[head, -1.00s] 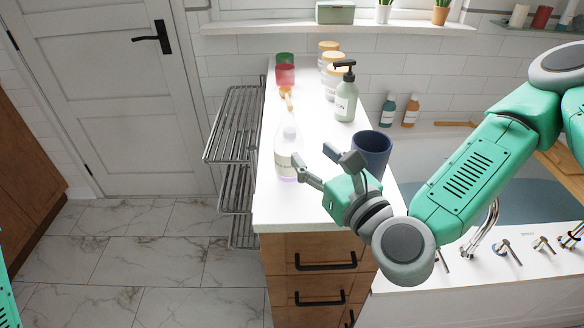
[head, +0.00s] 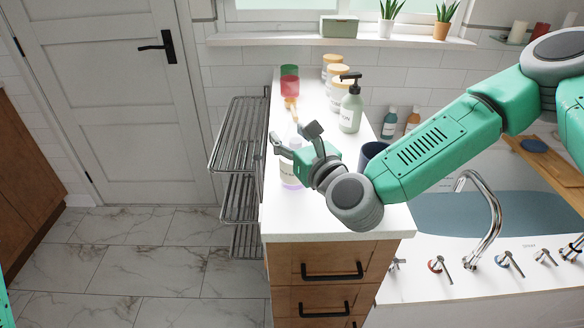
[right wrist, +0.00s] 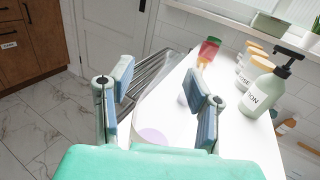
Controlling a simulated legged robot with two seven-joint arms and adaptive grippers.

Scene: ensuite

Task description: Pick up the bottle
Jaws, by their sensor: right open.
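A clear bottle with a pale label and purplish liquid (head: 290,180) stands on the white counter. It is partly hidden by my right gripper in the head view. My right gripper (head: 293,136) is open, with its fingers near the bottle's upper part. In the right wrist view, the bottle (right wrist: 153,135) shows faintly between the open fingers (right wrist: 160,80); I cannot tell whether they touch it. A green pump bottle (head: 350,110) stands further back on the right. My left gripper is out of view.
Jars with wooden lids (head: 338,78), a red and green tumbler (head: 289,82) and a dark blue cup (head: 372,152) share the counter (head: 330,222). A wire rack (head: 238,140) adjoins its left side. A bathtub with a chrome tap (head: 488,225) lies right.

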